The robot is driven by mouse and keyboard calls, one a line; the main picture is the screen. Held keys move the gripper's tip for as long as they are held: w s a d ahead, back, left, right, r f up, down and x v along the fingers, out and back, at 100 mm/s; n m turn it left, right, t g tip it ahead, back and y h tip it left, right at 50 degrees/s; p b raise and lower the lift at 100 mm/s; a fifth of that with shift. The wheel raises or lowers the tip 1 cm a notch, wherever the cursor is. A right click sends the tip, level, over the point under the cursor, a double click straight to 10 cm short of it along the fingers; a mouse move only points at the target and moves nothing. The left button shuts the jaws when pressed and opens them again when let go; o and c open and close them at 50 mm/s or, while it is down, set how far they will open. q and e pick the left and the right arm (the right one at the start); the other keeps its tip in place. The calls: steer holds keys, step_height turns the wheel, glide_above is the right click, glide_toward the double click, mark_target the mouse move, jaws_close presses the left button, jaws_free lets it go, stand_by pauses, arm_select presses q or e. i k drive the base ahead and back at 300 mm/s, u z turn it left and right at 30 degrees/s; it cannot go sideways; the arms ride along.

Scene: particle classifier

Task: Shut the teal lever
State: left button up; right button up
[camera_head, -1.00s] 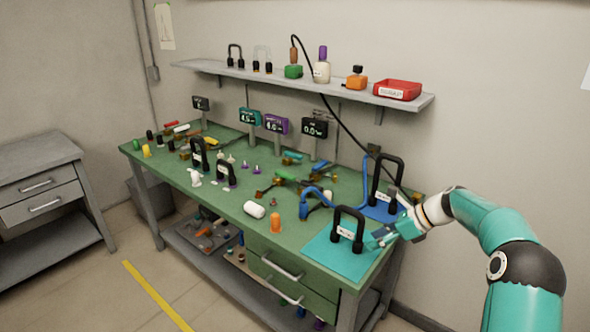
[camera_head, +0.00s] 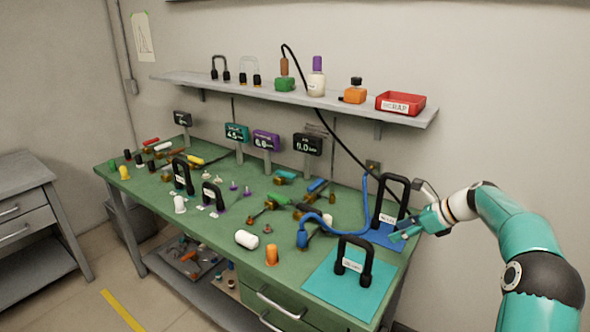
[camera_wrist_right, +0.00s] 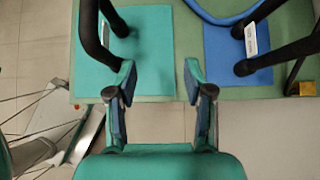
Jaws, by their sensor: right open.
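A small valve with a teal lever (camera_head: 286,175) sits toward the back of the green bench, below and right of the purple display; how far its lever is turned is too small to tell. My right gripper (camera_head: 396,237) is open and empty over the bench's right end, beside the blue mat and well to the right of the teal lever. In the right wrist view my right gripper (camera_wrist_right: 158,78) has its fingers apart with nothing between them. The teal lever is outside that view. My left gripper is not in view.
A black handle frame stands on the teal mat (camera_head: 325,290), another on the blue mat (camera_head: 385,238). A blue hose (camera_head: 364,205) and a black cable hang near my right gripper. Other valves (camera_head: 278,200) crowd the bench middle. A shelf (camera_head: 300,97) overhangs the back.

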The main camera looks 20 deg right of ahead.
mark_target(279, 173)
steer(key=i, duration=1.6)
steer(key=u, duration=0.1)
